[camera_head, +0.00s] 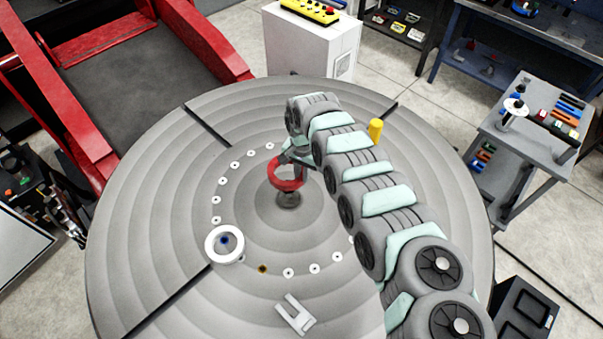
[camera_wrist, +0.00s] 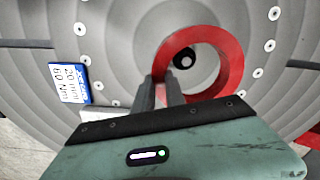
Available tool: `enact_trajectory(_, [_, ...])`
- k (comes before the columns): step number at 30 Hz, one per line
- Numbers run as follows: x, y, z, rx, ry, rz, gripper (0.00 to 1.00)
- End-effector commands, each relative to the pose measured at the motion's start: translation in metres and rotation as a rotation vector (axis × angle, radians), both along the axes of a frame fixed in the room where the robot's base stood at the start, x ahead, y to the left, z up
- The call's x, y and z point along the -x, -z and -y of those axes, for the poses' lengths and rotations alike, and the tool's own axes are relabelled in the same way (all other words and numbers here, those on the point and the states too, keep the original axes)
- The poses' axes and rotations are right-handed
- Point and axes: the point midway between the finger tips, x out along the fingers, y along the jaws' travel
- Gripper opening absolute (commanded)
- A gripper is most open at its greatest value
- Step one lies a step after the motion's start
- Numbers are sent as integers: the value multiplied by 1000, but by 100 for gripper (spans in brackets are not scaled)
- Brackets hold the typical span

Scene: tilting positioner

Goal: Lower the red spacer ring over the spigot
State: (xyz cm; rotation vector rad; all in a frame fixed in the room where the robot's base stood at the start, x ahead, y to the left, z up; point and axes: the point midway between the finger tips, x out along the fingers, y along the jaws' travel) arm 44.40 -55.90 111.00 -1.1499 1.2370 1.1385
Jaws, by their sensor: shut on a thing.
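The red spacer ring (camera_head: 284,184) is held by my gripper (camera_head: 298,161) at the ring's edge. It hangs above the dark spigot (camera_head: 289,199) at the middle of the round grey table, and the spigot's lower part shows below the ring. In the wrist view my gripper (camera_wrist: 162,88) is shut on the near left rim of the red ring (camera_wrist: 232,62). The spigot's dark top (camera_wrist: 184,58) shows through the ring's hole, left of the hole's middle. The ring looks clear of the spigot, but the exact gap cannot be told.
A grey forked piece (camera_head: 295,315) lies near the front. A yellow peg (camera_head: 376,131) stands behind my arm. A blue and white label (camera_wrist: 70,84) shows in the wrist view. Small washers circle the spigot.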

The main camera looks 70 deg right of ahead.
Motion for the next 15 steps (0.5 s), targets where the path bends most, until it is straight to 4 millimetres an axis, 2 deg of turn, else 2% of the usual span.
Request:
enact_trajectory(8, [-1, -5, 1, 1, -3, 0, 0])
enact_trajectory(15, [-2, 18, 1, 2, -3, 1, 0])
